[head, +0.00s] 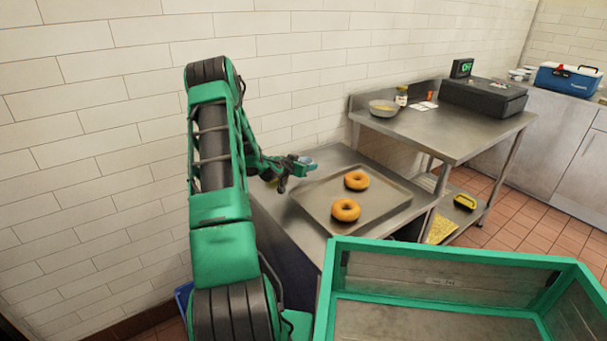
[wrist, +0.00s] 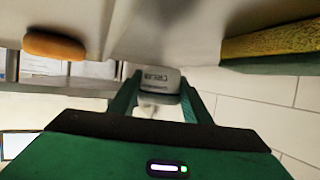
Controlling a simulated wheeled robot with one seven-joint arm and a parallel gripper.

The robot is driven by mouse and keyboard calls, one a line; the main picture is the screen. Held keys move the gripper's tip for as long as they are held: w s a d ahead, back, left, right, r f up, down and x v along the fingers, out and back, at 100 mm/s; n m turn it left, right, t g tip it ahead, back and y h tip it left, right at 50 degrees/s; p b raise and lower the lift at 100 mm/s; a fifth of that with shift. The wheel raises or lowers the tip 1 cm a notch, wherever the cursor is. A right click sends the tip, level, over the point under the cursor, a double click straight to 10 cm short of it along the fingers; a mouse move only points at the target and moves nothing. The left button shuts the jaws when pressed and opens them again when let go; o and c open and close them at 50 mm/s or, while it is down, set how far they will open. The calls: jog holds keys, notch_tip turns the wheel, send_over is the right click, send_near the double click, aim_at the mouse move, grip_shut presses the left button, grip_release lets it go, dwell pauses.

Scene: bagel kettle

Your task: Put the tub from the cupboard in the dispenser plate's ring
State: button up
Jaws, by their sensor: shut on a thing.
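My gripper (head: 298,166) reaches out over the left end of the steel counter (head: 268,203), close to the tiled wall. It is shut on a small pale tub (wrist: 160,82) with dark lettering, which sits between the green fingers in the wrist view. In the head view the tub (head: 305,160) is a small blue-grey shape at the gripper's tip. I cannot make out the dispenser plate or its ring in either view. I cannot tell whether the tub touches anything below it.
A tray (head: 385,213) with two bagels (head: 356,180) (head: 346,209) lies right of my gripper. A higher steel table (head: 440,130) holds a bowl (head: 383,108) and a dark box (head: 483,97). A green-rimmed crate (head: 450,250) is in front. A yellow-and-green thing (wrist: 268,46) shows in the wrist view.

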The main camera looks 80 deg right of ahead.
jog(key=shift+f, duration=1.85)
jog(key=shift+f, duration=0.15)
jog(key=o, duration=1)
jog(key=shift+o, duration=0.2)
jog(key=v, duration=1.2)
jog(key=shift+w, duration=0.1)
